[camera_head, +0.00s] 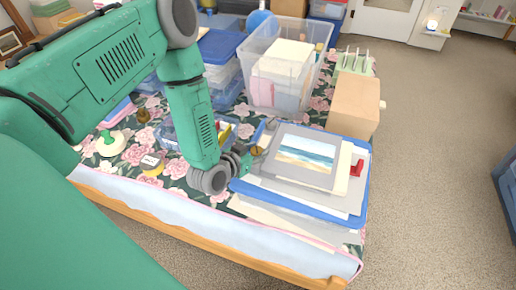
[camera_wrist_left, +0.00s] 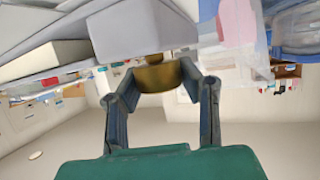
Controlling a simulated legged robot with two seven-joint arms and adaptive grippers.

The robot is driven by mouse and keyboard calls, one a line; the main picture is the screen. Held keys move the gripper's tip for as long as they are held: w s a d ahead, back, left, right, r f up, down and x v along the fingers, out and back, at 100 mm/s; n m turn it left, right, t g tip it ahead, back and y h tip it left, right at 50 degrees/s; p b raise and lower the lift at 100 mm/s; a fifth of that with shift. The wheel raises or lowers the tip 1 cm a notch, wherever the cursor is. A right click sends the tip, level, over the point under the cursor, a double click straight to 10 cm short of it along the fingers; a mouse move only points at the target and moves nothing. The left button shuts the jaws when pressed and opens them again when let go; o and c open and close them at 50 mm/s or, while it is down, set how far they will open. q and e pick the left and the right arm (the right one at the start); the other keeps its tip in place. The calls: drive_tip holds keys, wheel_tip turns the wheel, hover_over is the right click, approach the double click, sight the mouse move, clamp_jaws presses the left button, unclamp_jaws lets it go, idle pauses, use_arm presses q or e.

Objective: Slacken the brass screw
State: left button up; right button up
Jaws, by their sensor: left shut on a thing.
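My left gripper (camera_head: 250,158) reaches down to the left edge of a blue-rimmed tray (camera_head: 364,185) on the bed. In the left wrist view, its two fingers (camera_wrist_left: 160,80) are on either side of the round brass screw head (camera_wrist_left: 155,76) and are shut on it. The screw sits against a grey block-like part (camera_wrist_left: 140,30). In the head view only a small brass bit (camera_head: 257,151) shows beside the fingers. The screw's thread is hidden. My right gripper is not in view.
A framed beach picture (camera_head: 305,150) and a red piece (camera_head: 357,168) lie in the tray. A clear bin (camera_head: 258,75), a cardboard box (camera_head: 352,106) and a green rack (camera_head: 353,64) stand behind. A green knobbed object (camera_head: 110,143) is at left.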

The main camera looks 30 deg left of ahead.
use_arm(q)
drive_tip(key=n+g+y, duration=0.1)
drive_tip(key=n+y, duration=0.2)
drive_tip(key=n+y+p, duration=0.1)
drive_tip(key=n+y, duration=0.2)
drive_tip(key=y, duration=0.1)
drive_tip(key=shift+s+d+f+n+g, duration=0.1)
drive_tip(key=shift+s+n+g, duration=0.05)
drive_tip(key=shift+n+g, duration=0.2)
drive_tip(key=n+g+y, duration=0.2)
drive_tip(key=y, duration=0.1)
drive_tip(key=shift+p, duration=0.3)
drive_tip(key=shift+n+g+y, duration=1.1)
drive_tip(key=shift+n+g, duration=0.15)
drive_tip(key=shift+n, duration=0.4)
drive_tip(key=o, duration=1.2)
